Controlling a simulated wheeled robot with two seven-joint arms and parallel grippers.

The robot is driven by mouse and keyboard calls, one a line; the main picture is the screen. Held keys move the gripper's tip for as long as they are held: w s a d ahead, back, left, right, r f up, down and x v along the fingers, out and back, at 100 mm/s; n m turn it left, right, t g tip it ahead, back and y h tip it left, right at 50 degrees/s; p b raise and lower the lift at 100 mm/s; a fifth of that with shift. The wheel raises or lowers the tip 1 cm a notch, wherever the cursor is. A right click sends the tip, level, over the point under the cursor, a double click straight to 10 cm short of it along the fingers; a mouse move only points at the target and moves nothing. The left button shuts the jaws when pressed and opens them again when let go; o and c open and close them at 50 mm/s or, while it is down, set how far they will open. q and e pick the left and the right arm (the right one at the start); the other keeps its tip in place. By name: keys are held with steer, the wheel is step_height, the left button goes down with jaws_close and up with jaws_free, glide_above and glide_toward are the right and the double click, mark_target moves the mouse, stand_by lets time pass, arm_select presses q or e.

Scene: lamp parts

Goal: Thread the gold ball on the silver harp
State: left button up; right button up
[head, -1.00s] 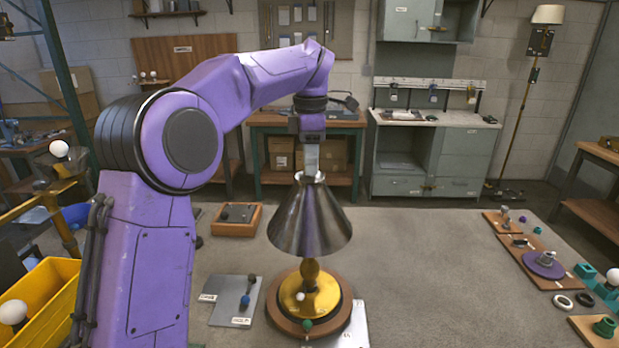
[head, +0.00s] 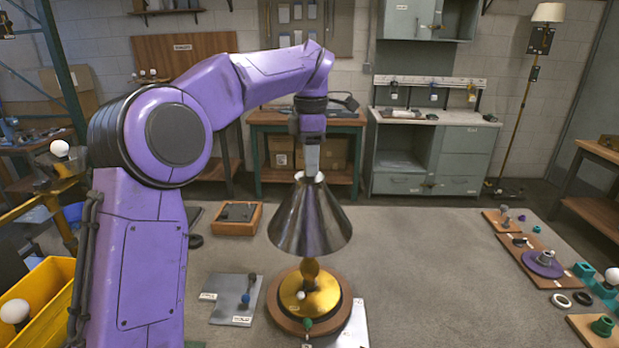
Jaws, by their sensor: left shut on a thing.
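The lamp stands at the middle front, with a dark silvery cone shade (head: 309,225) over a gold stem (head: 310,268) and a gold disc on a round wooden base (head: 283,322). My left gripper (head: 311,176) points straight down at the small top opening of the shade, its fingertips at the rim. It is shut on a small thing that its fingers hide. I cannot make out the gold ball in this view. The silver harp does not show either; the shade covers the space above the stem. My right gripper is not in view.
A grey plate (head: 225,312) with small coloured balls lies left of the lamp, and a wooden tray (head: 237,229) behind it. A yellow bin (head: 50,300) stands at the left. Boards with parts (head: 545,262) line the right edge.

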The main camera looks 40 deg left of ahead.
arm_select(q)
steer(key=shift+f, duration=0.25)
stand_by(0.5)
steer(key=o, duration=0.4)
jaws_close()
steer(key=shift+s+f, duration=0.1)
steer(key=shift+f, duration=0.15)
